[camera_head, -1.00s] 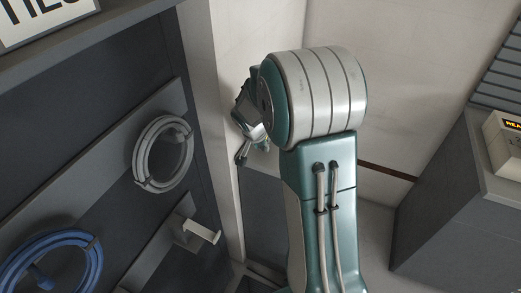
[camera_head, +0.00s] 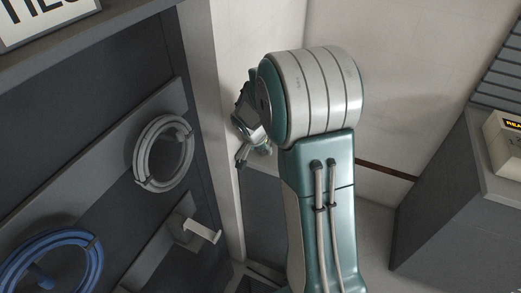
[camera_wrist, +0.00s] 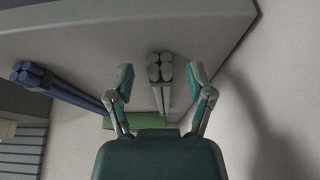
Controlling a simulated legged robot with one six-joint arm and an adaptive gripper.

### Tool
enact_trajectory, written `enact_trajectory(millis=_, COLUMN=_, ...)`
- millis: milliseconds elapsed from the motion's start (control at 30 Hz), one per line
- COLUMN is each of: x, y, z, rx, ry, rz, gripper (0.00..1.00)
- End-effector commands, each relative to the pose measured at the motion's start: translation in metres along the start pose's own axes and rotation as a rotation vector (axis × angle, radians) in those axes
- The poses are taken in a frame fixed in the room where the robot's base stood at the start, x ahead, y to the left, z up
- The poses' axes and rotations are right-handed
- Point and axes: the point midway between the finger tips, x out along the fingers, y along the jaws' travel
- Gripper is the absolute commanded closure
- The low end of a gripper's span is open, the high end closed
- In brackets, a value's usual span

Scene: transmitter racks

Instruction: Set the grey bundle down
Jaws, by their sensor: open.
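A grey bundle (camera_wrist: 160,69) of several round lengths shows end-on in the wrist view, against a broad pale grey surface (camera_wrist: 95,38). My gripper (camera_wrist: 162,82) is open, with one finger on each side of the grey bundle. A gap shows on both sides, and the fingers do not appear to press on it.
A blue bundle (camera_wrist: 60,85) lies left of the grey one, and a green strip (camera_wrist: 148,121) shows between my fingers. In the head view, a grey coil (camera_head: 163,153) and a blue coil (camera_head: 92,262) hang on the left rack, near an empty hook (camera_head: 200,231). A cabinet (camera_head: 455,205) stands right.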

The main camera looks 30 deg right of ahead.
Motion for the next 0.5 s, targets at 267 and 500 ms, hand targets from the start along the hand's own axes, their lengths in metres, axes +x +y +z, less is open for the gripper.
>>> enact_trajectory(millis=267, x=-0.056, y=-0.001, z=-0.001, rx=0.000, ry=0.005, rz=-0.005, gripper=0.32)
enact_trajectory(millis=500, x=-0.099, y=-0.001, z=0.000, rx=-0.001, ry=0.003, rz=-0.002, gripper=0.32)
